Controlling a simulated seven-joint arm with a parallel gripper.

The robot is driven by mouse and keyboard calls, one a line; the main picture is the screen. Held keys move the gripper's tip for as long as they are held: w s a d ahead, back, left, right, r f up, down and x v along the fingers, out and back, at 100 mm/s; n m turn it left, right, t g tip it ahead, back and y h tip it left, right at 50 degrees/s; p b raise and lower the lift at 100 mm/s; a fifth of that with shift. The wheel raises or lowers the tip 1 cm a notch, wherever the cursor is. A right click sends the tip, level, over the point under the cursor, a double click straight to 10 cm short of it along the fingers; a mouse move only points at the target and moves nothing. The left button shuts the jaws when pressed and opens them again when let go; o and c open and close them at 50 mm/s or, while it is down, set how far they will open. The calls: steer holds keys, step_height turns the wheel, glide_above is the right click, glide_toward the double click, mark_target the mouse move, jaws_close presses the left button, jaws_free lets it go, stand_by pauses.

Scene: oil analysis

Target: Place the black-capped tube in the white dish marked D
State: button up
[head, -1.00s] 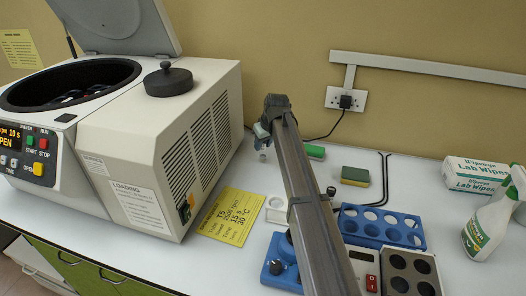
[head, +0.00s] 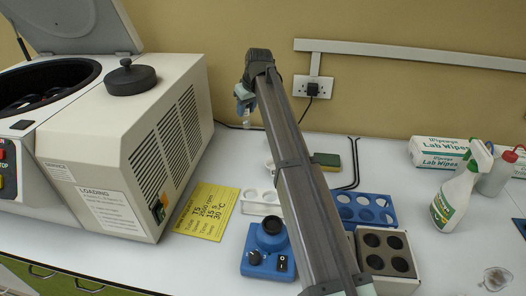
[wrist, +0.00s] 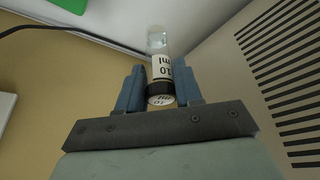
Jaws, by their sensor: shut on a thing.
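My gripper (head: 245,103) is up near the back wall, between the centrifuge and the wall socket. It is shut on the black-capped tube, which hangs below the fingers as a small clear shape (head: 247,124) in the head view. In the wrist view, the tube (wrist: 159,66) sits between the blue fingers (wrist: 160,92), with its black cap towards the gripper and its clear end away. A label reading 10 ml shows on it. I cannot make out a white dish marked D.
The centrifuge (head: 125,150) stands open at left. A yellow card (head: 207,212), white rack (head: 261,202), blue mixer (head: 268,250), blue rack (head: 366,211) and grey block (head: 387,252) are on the bench. A spray bottle (head: 455,198) and a small round dish (head: 494,278) are at right.

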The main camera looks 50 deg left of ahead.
steer(key=w+d+f+m, duration=0.1)
steer(key=w+d+m, duration=0.1)
steer(key=d, duration=1.2)
steer(key=shift+t, duration=0.5)
steer(key=shift+a+f, duration=0.15)
steer(key=shift+f, duration=2.15)
steer(key=shift+a+f, duration=0.1)
steer(key=shift+f, duration=2.2)
steer(key=shift+f, duration=0.15)
steer(key=o, duration=1)
steer(key=v, duration=1.2)
steer(key=shift+w, duration=0.1)
